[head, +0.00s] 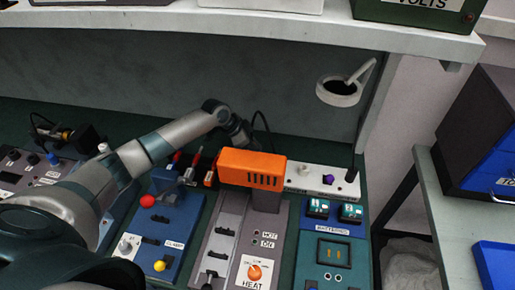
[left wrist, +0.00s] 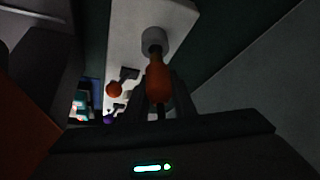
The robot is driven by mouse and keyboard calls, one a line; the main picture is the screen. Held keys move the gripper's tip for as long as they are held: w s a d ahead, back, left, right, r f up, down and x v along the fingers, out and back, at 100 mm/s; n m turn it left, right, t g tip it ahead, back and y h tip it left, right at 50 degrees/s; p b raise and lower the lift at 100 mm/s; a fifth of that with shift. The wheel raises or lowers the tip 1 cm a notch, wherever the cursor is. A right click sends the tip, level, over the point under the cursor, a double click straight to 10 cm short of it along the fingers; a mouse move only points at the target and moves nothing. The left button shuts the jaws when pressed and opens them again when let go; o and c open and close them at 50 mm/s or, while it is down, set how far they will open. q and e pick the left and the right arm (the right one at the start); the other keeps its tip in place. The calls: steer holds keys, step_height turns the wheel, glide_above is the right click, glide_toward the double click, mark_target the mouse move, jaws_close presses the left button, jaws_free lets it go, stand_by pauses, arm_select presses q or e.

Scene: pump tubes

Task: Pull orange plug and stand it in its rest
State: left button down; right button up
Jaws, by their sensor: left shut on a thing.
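The orange plug (left wrist: 158,82) shows in the left wrist view, between the fingers of my left gripper (left wrist: 160,105), which is shut on it. Its upper end meets a grey round collar (left wrist: 154,40) on a white panel (left wrist: 125,22); I cannot tell how deep it sits. In the head view my left arm reaches to the back of the bench, and its fingertips and the plug are hidden behind an orange housing. A white strip (head: 297,183) with a purple piece (head: 328,180) lies to the right of the housing. I cannot make out the plug's rest. My right gripper is not in view.
The orange housing (head: 252,167) stands close in front of my left gripper. A black cable (head: 262,122) loops behind it. A lamp (head: 340,92) rises at the back right, under a shelf (head: 270,26). A smaller orange-red ball (left wrist: 113,88) shows beside the plug.

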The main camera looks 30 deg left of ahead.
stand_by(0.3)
arm_select(q)
steer(key=shift+f+b, duration=0.35)
steer(key=shift+f, duration=0.15)
steer(key=shift+f+b, duration=0.3)
steer(key=shift+f, duration=0.2)
steer(key=shift+f+b, duration=0.5)
steer(key=shift+f, duration=0.3)
steer(key=c, duration=1.4)
jaws_free()
steer(key=shift+a+r, duration=0.1)
